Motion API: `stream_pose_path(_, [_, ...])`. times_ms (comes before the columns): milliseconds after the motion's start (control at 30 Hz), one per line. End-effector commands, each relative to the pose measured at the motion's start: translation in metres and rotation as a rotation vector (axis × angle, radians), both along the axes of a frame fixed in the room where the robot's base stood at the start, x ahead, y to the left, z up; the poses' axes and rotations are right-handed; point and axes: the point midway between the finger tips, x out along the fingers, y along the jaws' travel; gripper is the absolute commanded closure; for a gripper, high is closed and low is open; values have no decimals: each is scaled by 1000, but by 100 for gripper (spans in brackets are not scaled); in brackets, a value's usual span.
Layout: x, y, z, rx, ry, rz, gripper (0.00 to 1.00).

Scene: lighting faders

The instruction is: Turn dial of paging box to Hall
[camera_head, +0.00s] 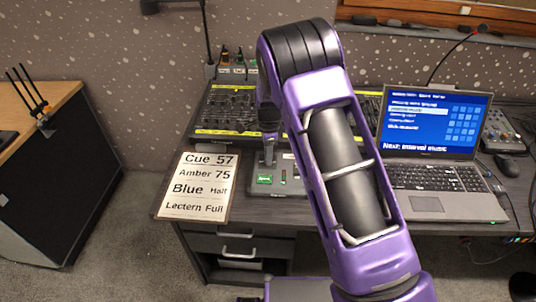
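My gripper (269,155) points down over a small grey panel (292,189) with a green-lit patch and slider slots, at the desk's front edge. Its fingers are small and partly merge with the panel, so I cannot tell whether they are open or touching it. I cannot clearly pick out the paging box or a dial marked Hall.
My purple arm covers the desk's middle. An open laptop (430,125) stands right, with a black mouse (510,166) beside it. A cue sheet (198,186) lies at the left front. A wide mixing desk (227,110) lies behind. Bare floor shows at left.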

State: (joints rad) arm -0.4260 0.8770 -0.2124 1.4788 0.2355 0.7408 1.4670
Motion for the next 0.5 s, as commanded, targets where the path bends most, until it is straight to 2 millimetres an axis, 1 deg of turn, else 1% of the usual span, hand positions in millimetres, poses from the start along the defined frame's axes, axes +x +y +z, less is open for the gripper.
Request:
stream_pose_path(33, [0,0,0,0,-1,0,91])
stream_pose_path(100, [0,0,0,0,-1,0,100])
stream_pose_path(500, [1,0,0,-4,-2,29,100])
